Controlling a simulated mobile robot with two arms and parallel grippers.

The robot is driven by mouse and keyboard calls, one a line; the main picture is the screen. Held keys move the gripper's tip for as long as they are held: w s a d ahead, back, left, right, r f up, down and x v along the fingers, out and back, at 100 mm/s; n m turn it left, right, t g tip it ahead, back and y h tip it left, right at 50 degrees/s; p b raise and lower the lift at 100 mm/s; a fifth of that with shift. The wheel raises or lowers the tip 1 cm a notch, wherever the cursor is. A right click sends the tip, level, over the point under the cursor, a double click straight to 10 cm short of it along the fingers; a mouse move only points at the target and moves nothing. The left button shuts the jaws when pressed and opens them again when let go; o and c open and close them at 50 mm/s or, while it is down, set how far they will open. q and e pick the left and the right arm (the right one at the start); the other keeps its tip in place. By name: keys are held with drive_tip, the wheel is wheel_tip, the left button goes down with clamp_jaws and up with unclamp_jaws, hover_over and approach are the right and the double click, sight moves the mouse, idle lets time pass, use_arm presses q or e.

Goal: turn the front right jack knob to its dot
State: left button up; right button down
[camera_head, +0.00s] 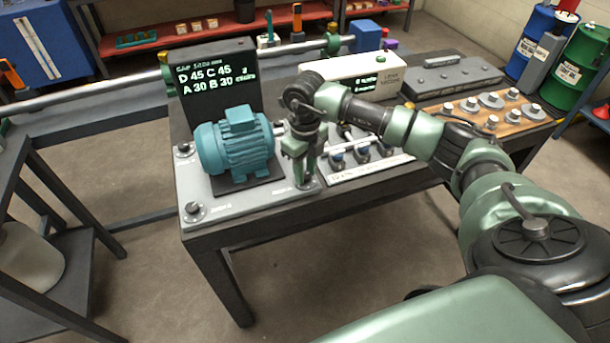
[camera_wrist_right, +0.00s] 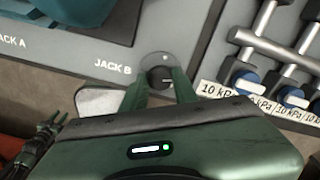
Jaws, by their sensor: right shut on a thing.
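The front right jack knob, dark and round, shows in the right wrist view (camera_wrist_right: 160,77) on a grey round plate beside the label "JACK B" (camera_wrist_right: 112,67). A pale pointer mark on it points to the right. A small pale spot shows on the plate above the knob, too small to be sure it is the dot. My right gripper (camera_wrist_right: 163,84) is shut on the knob, a finger on each side. In the head view my right gripper (camera_head: 304,182) reaches down to the front right corner of the motor base (camera_head: 240,202) and hides the knob. My left gripper is out of view.
A teal motor (camera_head: 235,145) stands just left of my right gripper. Behind it a black display (camera_head: 212,78) reads D 45, C 45, A 30, B 30. The front left knob (camera_head: 193,209) is free. A valve rack (camera_head: 365,155) stands close on the right.

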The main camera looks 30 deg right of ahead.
drive_tip(key=shift+n+b, duration=0.75)
drive_tip(key=shift+n, duration=0.55)
drive_tip(key=shift+w+n, duration=0.1)
drive_tip(key=shift+n, duration=0.2)
drive_tip(key=c, duration=1.1)
unclamp_jaws()
wheel_tip(320, 180, up, 8)
drive_tip(key=shift+f+b, duration=0.1)
drive_tip(key=shift+b, duration=0.6)
